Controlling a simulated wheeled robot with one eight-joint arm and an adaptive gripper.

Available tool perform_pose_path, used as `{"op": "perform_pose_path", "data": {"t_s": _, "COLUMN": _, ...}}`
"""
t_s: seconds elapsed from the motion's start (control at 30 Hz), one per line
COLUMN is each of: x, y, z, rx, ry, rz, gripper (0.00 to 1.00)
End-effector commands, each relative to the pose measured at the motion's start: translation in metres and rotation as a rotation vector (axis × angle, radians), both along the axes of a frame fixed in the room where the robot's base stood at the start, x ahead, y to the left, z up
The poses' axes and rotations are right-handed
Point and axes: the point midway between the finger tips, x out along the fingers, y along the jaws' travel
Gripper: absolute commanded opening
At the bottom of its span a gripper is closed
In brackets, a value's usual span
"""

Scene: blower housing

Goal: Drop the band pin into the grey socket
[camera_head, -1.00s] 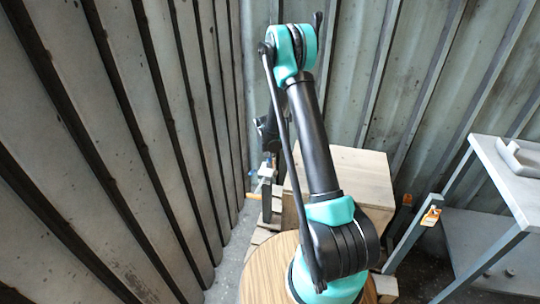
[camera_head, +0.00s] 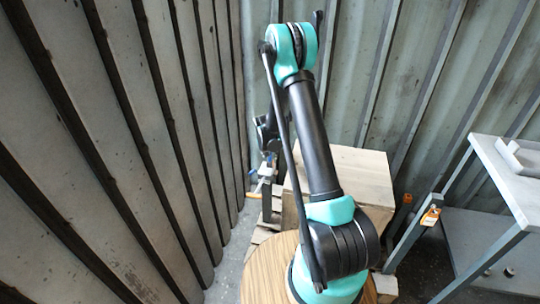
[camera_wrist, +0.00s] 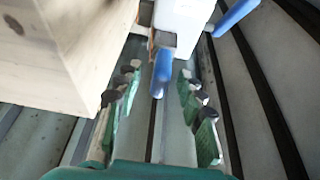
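My gripper shows in the wrist view (camera_wrist: 159,72), with its green-padded fingers apart. A blue rod-like piece (camera_wrist: 162,72) stands between the fingers, with a gap visible on each side. It meets a white block (camera_wrist: 185,22) with a grey-brown part at its end. I cannot tell whether the blue piece is the band pin, and no band shows on it. In the head view my gripper is largely hidden behind my arm, near small blue and white parts (camera_head: 267,170). I cannot make out a grey socket for certain.
A wooden box (camera_head: 345,180) stands right of my gripper; its pale side fills the upper left of the wrist view (camera_wrist: 60,60). Another blue piece (camera_wrist: 236,16) sticks out at upper right. A grey bench (camera_head: 500,175) at right bears a grey part (camera_head: 520,157). Corrugated walls close in left and behind.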

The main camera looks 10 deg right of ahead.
Motion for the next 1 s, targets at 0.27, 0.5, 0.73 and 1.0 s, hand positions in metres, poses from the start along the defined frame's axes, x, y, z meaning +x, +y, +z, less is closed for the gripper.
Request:
{"op": "perform_pose_path", "data": {"t_s": 0.27, "x": -0.014, "y": 0.006, "z": 0.036, "rx": 0.000, "ry": 0.000, "rz": 0.000, "gripper": 0.39}}
{"op": "perform_pose_path", "data": {"t_s": 0.5, "x": -0.029, "y": 0.012, "z": 0.074, "rx": 0.000, "ry": 0.000, "rz": 0.001, "gripper": 0.39}}
{"op": "perform_pose_path", "data": {"t_s": 0.73, "x": -0.038, "y": 0.016, "z": 0.099, "rx": 0.000, "ry": 0.000, "rz": 0.001, "gripper": 0.39}}
{"op": "perform_pose_path", "data": {"t_s": 1.0, "x": -0.050, "y": 0.014, "z": 0.115, "rx": 0.000, "ry": 0.002, "rz": 0.009, "gripper": 0.39}}
